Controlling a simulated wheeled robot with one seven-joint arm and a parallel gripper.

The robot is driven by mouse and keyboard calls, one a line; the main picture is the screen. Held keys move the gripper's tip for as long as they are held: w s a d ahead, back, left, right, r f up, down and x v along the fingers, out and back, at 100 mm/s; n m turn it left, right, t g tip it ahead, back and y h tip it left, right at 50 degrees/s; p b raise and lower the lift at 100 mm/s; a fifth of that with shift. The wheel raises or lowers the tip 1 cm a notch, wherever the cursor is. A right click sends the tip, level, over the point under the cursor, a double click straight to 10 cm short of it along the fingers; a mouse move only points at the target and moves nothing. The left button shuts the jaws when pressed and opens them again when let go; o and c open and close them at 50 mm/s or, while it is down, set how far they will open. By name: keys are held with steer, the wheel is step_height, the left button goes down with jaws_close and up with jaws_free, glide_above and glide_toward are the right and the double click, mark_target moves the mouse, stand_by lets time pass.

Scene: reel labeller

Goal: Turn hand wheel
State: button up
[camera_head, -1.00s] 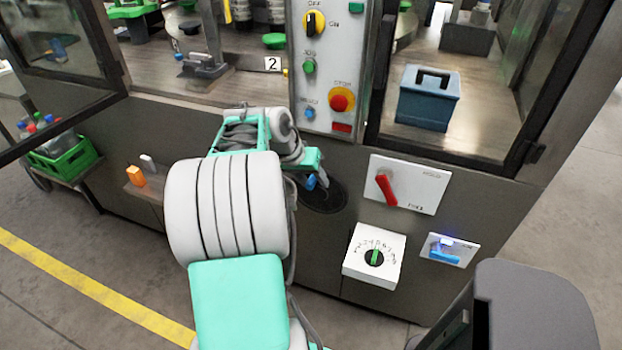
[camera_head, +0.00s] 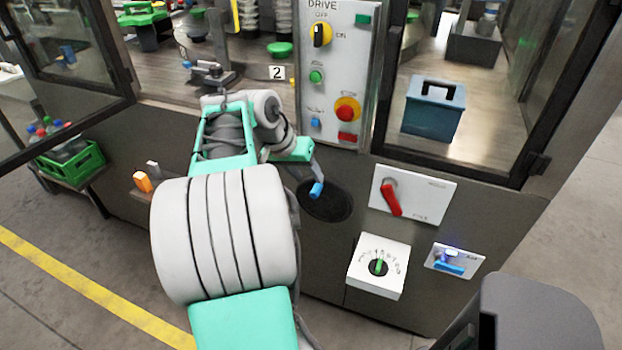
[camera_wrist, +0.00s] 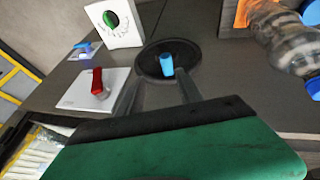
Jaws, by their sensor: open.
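The hand wheel (camera_head: 338,208) is a black disc on the dark front panel, with a blue handle (camera_head: 316,190) standing out from it. My gripper (camera_head: 312,168) is open just above and left of the handle, partly hidden by its own body in the head view. In the wrist view, the wheel (camera_wrist: 190,52) lies straight ahead, with the blue handle (camera_wrist: 167,66) in line with the gap between the fingers of my gripper (camera_wrist: 160,82). The fingertips reach close to the handle, but I cannot tell whether they touch it. Nothing is held.
A red lever switch (camera_head: 391,197), a white dial box (camera_head: 375,284) and a blue switch plate (camera_head: 454,262) sit right of the wheel. The control panel (camera_head: 345,75) is above. An orange block (camera_head: 142,182) and green crate (camera_head: 85,165) are at the left.

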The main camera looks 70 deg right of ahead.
mark_target(301, 185)
steer(key=shift+c, duration=0.3)
